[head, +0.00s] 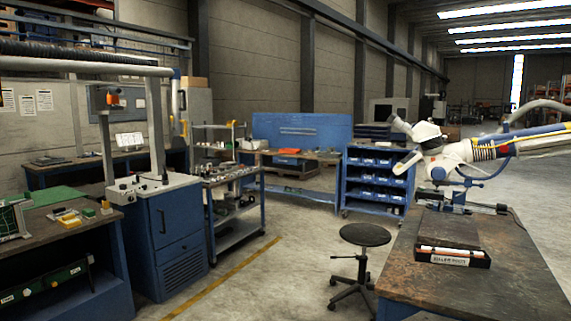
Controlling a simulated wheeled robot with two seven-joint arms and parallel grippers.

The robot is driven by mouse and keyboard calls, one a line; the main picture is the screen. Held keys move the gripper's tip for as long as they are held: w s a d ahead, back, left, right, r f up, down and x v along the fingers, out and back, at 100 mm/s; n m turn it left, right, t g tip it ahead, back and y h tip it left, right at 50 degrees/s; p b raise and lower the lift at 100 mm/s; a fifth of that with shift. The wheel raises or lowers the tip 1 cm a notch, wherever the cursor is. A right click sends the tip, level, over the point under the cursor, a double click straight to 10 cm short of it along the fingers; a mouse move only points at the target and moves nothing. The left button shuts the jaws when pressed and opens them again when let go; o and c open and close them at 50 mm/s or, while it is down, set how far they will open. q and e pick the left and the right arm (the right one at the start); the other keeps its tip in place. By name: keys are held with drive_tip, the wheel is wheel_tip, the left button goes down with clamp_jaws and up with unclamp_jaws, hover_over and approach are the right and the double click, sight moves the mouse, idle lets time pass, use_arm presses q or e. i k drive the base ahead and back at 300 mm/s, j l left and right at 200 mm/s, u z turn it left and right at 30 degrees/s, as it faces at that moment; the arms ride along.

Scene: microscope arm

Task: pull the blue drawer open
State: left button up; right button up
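A blue cabinet (165,240) with a pale top stands at the left middle in the head view. Its blue front panels (180,226) look flush and closed; a dark handle shows on the left one. I cannot tell for certain which panel is the drawer. A blue unit (294,168) under the rear bench also looks drawer-like, but it is too small to tell. Neither of my grippers is in view.
A white jointed arm (475,150) reaches over the brown workbench (480,275) at right, which bears a labelled box (453,257). A black stool (365,236) stands before it. Blue bin shelves (376,182) stand behind. Open floor (275,285) lies between cabinet and stool.

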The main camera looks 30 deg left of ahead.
sight(282, 159)
drive_tip(key=i+j+u, duration=0.7)
drive_tip(key=i+j, duration=0.15)
drive_tip(key=i, duration=0.2)
drive_tip(key=i+j+u, duration=0.2)
drive_tip(key=i, duration=0.3)
drive_tip(key=i+j+u, duration=0.15)
drive_tip(key=i, duration=0.4)
drive_tip(key=i+j+u, duration=0.2)
drive_tip(key=i, duration=0.3)
drive_tip(key=i+z, duration=0.3)
drive_tip(key=i, duration=1.65)
drive_tip(key=i+j, duration=0.1)
drive_tip(key=i, duration=0.85)
drive_tip(key=i+j, duration=0.1)
drive_tip(key=i, duration=0.85)
drive_tip(key=i+z, duration=0.25)
drive_tip(key=i, duration=0.35)
drive_tip(key=i+z, duration=0.25)
drive_tip(key=i, duration=0.3)
drive_tip(key=i+j+z, duration=0.25)
drive_tip(key=i, duration=0.35)
drive_tip(key=i+l, duration=0.1)
drive_tip(key=i, duration=0.75)
drive_tip(key=i+l, duration=0.1)
drive_tip(key=i, duration=0.7)
